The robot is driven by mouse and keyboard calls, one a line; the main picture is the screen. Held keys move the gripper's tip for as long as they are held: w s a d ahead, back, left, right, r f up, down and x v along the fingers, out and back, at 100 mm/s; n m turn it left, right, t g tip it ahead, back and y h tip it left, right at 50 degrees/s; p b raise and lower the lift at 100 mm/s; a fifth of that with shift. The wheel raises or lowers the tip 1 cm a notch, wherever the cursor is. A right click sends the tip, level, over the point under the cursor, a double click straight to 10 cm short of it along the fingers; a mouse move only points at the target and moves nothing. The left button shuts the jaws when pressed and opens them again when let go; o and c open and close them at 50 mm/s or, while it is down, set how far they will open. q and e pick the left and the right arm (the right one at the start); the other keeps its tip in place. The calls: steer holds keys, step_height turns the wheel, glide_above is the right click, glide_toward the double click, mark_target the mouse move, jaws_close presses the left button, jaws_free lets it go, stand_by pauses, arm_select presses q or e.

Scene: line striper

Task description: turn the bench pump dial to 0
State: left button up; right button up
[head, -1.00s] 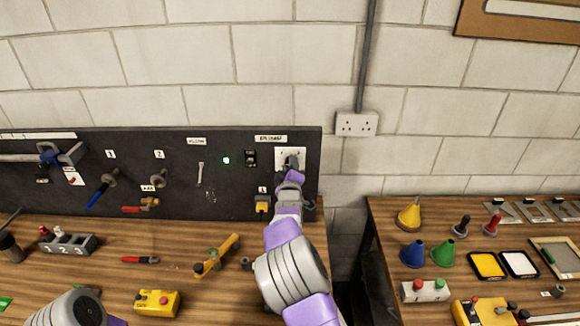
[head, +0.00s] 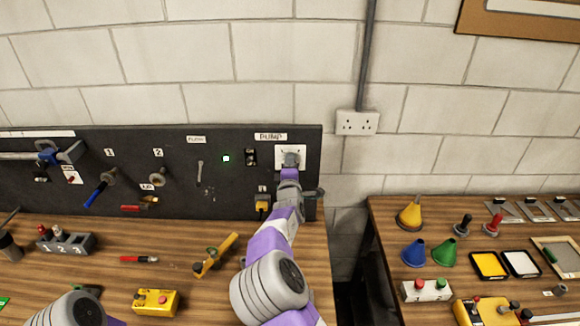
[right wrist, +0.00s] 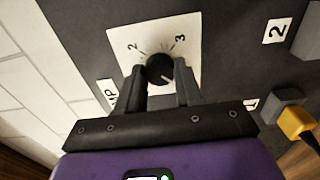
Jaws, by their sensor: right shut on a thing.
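The pump dial is a black round knob (right wrist: 159,69) on a white square plate (head: 290,150), at the right end of the dark panel under the label "PUMP" (head: 270,136). In the right wrist view the plate shows the numbers 2 and 3 above the knob. Other marks are hidden by the fingers. My right gripper (right wrist: 161,85) is shut on the knob, one finger on each side. In the head view it covers the knob (head: 290,160). A pale pointer line shows on the knob's lower right. My left gripper is out of view; only my left arm shows at the lower left.
A green light (head: 226,158) and a black switch (head: 251,157) sit left of the plate. A yellow plug (head: 262,205) is below. A yellow-handled tool (head: 216,255) and a yellow button box (head: 156,302) lie on the bench. A gap separates the right bench.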

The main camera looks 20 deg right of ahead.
stand_by(0.3)
steer(key=o, duration=1)
steer(key=shift+o, duration=0.2)
steer(key=b+v, duration=0.1)
steer(key=v, duration=0.6)
steer(key=shift+s, duration=0.3)
